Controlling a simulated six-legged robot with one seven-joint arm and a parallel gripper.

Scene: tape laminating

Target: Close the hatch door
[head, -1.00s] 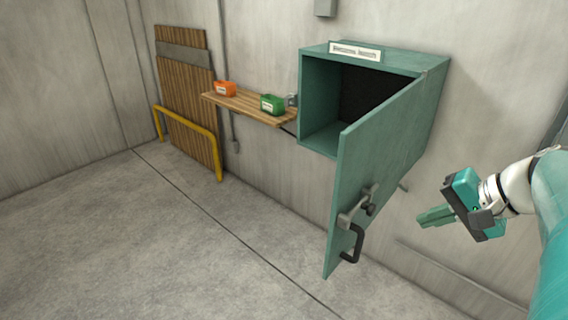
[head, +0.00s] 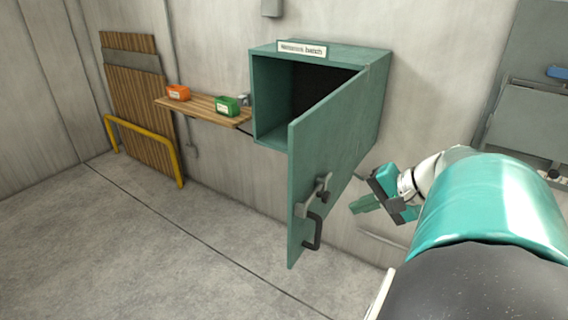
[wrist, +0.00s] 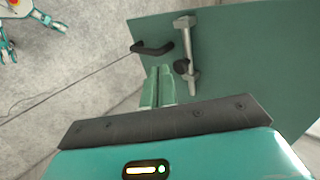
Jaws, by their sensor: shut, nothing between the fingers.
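The green hatch box (head: 379,110) is fixed to the wall in the head view, with a dark interior. Its hatch door (head: 335,135) stands wide open, swung out from the box's right side. The door carries a grey latch lever (head: 318,192) and a black handle (head: 313,232) near its free edge. My gripper (head: 358,207) is right of the door, its green fingers shut and empty, pointing left toward it. In the wrist view the fingers (wrist: 158,86) are together over the door's face (wrist: 245,60), near the latch (wrist: 187,50) and the black handle (wrist: 153,48). Contact cannot be told.
A yellow rail (head: 150,138) stands before wooden boards (head: 135,85). Grey wall equipment (head: 540,118) is at the right. The floor in front is clear.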

